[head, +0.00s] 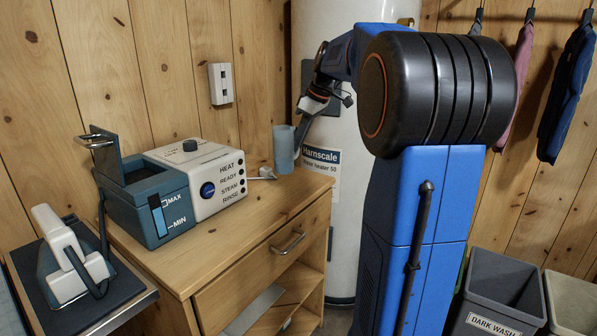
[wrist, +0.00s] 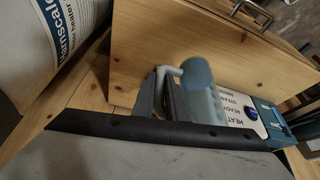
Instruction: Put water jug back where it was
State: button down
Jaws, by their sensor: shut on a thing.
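The water jug (head: 284,148) is a blue-grey cylinder at the back right corner of the wooden cabinet (head: 225,245). It looks upright in the head view; whether its base touches the top I cannot tell. My gripper (head: 301,131) comes in from the right and is shut on the jug. In the wrist view the jug (wrist: 198,76) is just beyond my gripper fingers (wrist: 160,95), with its pale handle at the fingers. The fingers partly hide the handle and lower side.
A steam station (head: 205,180) with an open lid stands left of the jug. A small white item (head: 264,173) lies beside it. An iron (head: 75,262) rests at the far left. The water heater (head: 345,215) stands close behind on the right. Bins (head: 500,280) are at lower right.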

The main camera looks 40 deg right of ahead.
jog(key=shift+f, duration=3.4)
jog(key=shift+f, duration=0.1)
jog(key=c, duration=1.8)
grip_release()
jog(key=shift+o, duration=0.2)
jog(key=v, duration=1.2)
